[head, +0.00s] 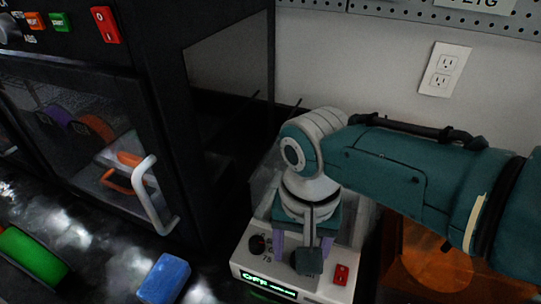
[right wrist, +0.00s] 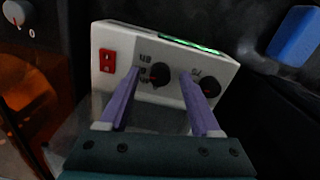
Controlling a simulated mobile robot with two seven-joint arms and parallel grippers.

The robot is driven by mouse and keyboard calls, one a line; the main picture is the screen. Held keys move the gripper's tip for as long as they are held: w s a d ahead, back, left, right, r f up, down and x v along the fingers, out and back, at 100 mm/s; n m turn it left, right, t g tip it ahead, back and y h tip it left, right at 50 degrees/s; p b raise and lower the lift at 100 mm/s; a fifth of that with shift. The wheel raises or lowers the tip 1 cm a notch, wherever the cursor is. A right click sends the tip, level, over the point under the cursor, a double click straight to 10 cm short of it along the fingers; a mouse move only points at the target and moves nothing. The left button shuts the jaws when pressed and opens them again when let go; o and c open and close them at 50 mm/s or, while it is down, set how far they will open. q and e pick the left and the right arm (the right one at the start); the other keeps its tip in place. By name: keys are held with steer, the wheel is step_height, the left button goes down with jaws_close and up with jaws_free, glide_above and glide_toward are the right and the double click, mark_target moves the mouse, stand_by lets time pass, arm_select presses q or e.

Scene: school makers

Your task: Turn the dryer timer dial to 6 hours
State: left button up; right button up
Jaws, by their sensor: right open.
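The dryer (head: 321,288) is a white box with a lit green display reading "OFF" (head: 268,285) and a red switch (head: 341,275). In the right wrist view the dryer (right wrist: 130,88) appears turned around. The black timer dial (right wrist: 160,74), with hour marks beside it, lies between my right gripper's purple fingertips (right wrist: 160,72). The fingers are open, one on each side, with a gap to the dial. My right gripper (head: 303,250) hides the timer dial there. My left gripper is not in view.
A black machine with a glass door and a white handle (head: 151,195) stands left of the dryer. A blue block (head: 163,278) and a green object (head: 30,257) lie in front of it. A translucent orange box (head: 435,262) is at the right, below my right arm.

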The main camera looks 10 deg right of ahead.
step_height(320, 180, up, 10)
steer(key=p, duration=0.4)
steer(key=shift+p, duration=0.4)
steer(key=shift+f, duration=0.15)
